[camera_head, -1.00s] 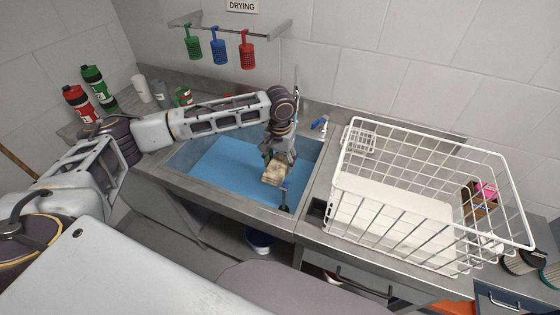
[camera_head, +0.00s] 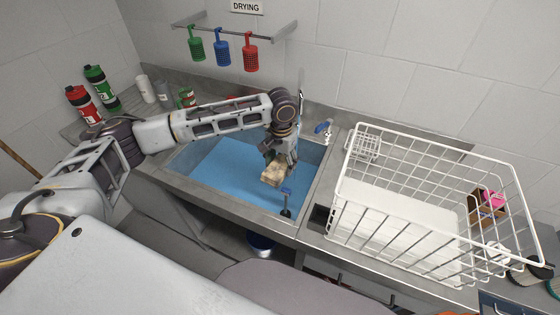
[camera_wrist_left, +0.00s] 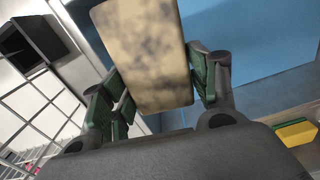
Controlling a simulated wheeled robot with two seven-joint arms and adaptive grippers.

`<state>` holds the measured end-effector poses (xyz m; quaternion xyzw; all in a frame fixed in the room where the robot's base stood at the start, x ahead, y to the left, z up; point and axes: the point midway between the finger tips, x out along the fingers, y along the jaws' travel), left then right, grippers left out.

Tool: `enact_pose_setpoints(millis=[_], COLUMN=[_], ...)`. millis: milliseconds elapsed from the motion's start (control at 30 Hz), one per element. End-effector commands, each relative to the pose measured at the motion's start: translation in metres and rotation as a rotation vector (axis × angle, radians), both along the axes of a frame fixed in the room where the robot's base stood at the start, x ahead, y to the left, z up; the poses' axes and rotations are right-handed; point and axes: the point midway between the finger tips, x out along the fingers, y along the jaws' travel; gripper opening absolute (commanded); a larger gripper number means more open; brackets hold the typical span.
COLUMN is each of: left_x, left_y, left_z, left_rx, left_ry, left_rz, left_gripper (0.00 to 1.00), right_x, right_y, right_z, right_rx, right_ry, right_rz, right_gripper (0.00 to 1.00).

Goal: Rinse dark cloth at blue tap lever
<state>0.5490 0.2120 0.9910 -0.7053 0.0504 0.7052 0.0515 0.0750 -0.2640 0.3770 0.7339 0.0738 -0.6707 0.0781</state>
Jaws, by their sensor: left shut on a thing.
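My left gripper (camera_head: 277,160) is over the sink (camera_head: 215,172), near its right side. It is shut on the cloth (camera_head: 272,177), a beige, block-like piece with dark stains. In the left wrist view the cloth (camera_wrist_left: 143,52) sits between green-padded fingers (camera_wrist_left: 158,95). The blue tap lever (camera_head: 323,127) is on the rim behind the sink, to the right of my gripper and apart from it. No water stream shows. The tap's spout is partly hidden behind my arm. My right gripper is not in view.
A white wire basket (camera_head: 440,138) stands right of the sink. A dark upright piece with a blue top (camera_head: 286,191) is at the sink's front right. Bottles (camera_head: 84,106) stand on the left counter. Colored holders (camera_head: 222,52) hang on the wall rail.

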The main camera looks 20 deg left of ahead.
Motion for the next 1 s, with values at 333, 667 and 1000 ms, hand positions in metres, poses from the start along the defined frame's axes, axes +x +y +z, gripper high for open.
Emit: enact_pose_setpoints(millis=[333, 667, 1000], left_x=[-0.002, -0.006, -0.011], left_y=[-0.010, -0.023, -0.037], left_z=[-0.003, -0.007, -0.012], left_rx=[0.003, 0.006, 0.008], left_ry=[0.001, 0.003, 0.004], left_rz=[-0.219, -0.503, -0.793], left_gripper=[0.40, 0.40, 0.40], right_x=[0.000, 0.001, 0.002], right_y=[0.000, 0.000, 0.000], right_z=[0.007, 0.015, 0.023], right_rx=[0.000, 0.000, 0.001], right_ry=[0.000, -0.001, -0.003], right_rz=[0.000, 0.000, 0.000], right_gripper=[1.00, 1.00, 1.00])
